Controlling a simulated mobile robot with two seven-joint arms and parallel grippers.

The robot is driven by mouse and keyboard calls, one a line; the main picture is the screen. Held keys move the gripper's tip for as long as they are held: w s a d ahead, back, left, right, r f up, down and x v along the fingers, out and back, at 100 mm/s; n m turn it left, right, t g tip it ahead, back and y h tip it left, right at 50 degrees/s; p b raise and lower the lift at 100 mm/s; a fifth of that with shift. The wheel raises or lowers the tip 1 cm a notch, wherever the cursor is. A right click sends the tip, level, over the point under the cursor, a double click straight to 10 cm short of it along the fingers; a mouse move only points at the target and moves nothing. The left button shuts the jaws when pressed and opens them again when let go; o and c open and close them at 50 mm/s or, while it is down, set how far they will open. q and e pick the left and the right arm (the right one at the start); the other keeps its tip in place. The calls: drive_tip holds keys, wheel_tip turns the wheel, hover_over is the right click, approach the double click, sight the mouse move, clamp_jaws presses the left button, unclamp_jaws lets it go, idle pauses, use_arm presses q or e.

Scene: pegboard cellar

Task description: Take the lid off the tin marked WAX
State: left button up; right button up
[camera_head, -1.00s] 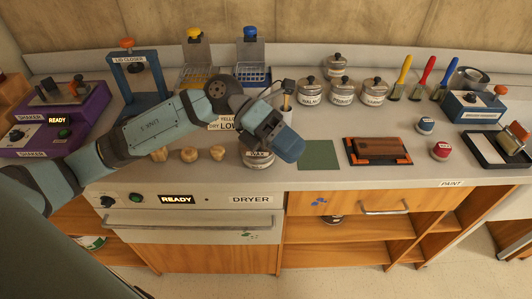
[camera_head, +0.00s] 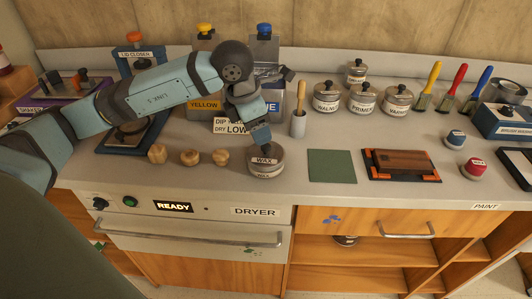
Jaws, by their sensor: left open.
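The tin marked WAX (camera_head: 265,168) is a round, silvery-grey tin with pale WAX labels, standing upright near the front of the bench. Its lid (camera_head: 272,155) appears to sit on top, partly hidden by my gripper. My left gripper (camera_head: 262,145) is open and points down at the back part of the lid. Its fingertips are mostly hidden behind its own blue-grey body, so I cannot tell whether they touch the lid. My right gripper is not in view.
Several wooden knobs (camera_head: 190,158) stand left of the tin. A green mat (camera_head: 331,166) and an orange-edged tray (camera_head: 428,178) lie to the right. Lidded tins (camera_head: 362,102) stand further back. The dryer (camera_head: 190,225) is below.

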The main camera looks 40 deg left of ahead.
sight(266, 145)
use_arm(q)
drive_tip(key=x, duration=0.5)
drive_tip(key=shift+w+d+f, duration=0.1)
drive_tip(key=shift+w+f, duration=0.1)
drive_tip(key=shift+f, duration=0.1)
drive_tip(key=c, duration=1)
